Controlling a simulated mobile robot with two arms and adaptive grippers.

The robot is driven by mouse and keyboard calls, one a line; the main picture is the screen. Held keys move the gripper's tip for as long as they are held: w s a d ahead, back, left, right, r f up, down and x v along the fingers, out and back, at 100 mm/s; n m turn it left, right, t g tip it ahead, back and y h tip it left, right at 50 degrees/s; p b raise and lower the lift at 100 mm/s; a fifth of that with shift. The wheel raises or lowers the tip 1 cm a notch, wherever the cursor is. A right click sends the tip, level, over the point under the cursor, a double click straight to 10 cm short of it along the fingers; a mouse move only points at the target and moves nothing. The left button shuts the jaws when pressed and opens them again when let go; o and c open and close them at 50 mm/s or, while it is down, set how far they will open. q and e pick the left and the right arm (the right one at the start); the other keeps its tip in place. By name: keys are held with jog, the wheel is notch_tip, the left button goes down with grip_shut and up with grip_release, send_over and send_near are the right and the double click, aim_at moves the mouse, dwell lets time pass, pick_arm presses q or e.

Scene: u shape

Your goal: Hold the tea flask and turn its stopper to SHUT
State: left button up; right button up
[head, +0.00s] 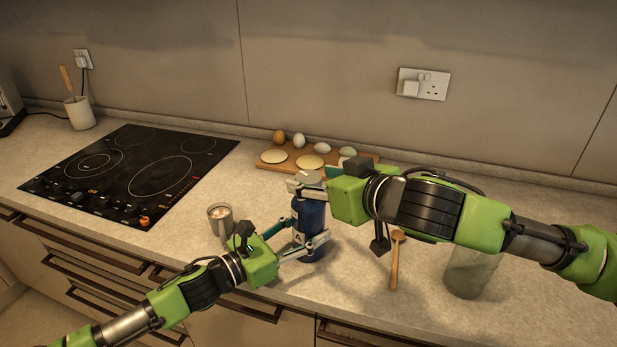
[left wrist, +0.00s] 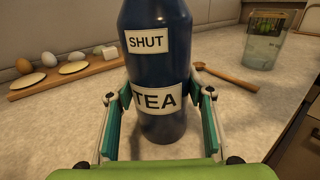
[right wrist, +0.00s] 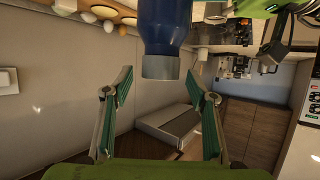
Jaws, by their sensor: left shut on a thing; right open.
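The dark blue tea flask (head: 309,212) stands upright on the worktop near its front edge. My left gripper (head: 308,238) is shut around its body at the TEA label (left wrist: 157,99). In the left wrist view a SHUT label (left wrist: 145,41) is on the flask above it. The grey stopper (right wrist: 160,67) shows in the right wrist view, where the flask hangs upside down in the picture. My right gripper (right wrist: 162,85) is open, with its fingers on either side of the stopper and apart from it. Any mark on the stopper cannot be made out.
A mug (head: 220,222) stands left of the flask. A wooden spoon (head: 395,265) and a glass jar (head: 470,275) are to the right, under my right arm. A board (head: 268,163) with eggs and pale discs lies behind. A black hob (head: 120,170) is at left.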

jog(key=shift+x, duration=1.4)
jog(key=c, duration=1.1)
